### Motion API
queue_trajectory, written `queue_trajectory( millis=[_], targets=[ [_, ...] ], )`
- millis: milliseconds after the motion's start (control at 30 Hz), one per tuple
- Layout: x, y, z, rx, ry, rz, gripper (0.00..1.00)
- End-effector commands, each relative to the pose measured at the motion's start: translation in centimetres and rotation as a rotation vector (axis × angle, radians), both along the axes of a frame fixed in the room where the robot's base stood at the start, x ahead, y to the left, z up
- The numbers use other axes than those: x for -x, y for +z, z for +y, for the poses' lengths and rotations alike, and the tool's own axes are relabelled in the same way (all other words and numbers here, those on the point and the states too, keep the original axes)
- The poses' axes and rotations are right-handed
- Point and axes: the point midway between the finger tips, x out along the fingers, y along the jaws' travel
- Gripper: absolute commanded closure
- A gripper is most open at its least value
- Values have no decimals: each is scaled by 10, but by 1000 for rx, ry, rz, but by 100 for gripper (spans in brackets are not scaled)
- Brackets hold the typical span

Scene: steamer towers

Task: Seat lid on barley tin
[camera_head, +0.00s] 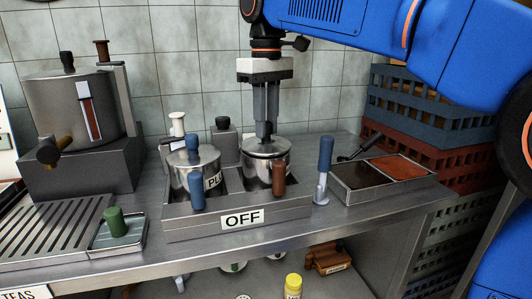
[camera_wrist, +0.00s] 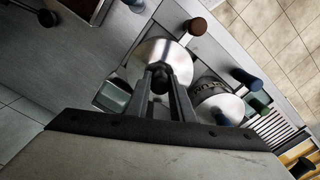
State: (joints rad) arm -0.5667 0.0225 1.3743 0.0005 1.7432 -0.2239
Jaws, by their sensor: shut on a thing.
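My gripper (camera_head: 266,130) points straight down over the right-hand metal tin (camera_head: 267,167) and is shut on the dark knob (camera_wrist: 160,72) of a round steel lid (camera_head: 268,149). The lid also shows below the fingers in the wrist view (camera_wrist: 163,51). It lies over the mouth of the right-hand tin, roughly level. Whether it rests fully on the rim, I cannot tell. No label shows on this tin, so I cannot read it as barley.
A second tin with a blue-knobbed lid (camera_head: 194,158) and a partly hidden label stands close left. Both are in a metal holder (camera_head: 180,223) marked OFF, with blue and brown handles in front. A blue-handled tool (camera_head: 322,170) and a two-part tray (camera_head: 342,195) are at right.

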Motion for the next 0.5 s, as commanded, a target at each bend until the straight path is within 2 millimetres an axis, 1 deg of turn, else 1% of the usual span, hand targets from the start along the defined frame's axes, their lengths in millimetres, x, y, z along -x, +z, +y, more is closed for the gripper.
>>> queue_trajectory(
  millis=[500],
  targets=[
    [0,-5,0,-1,0,-1,100]
  ],
)
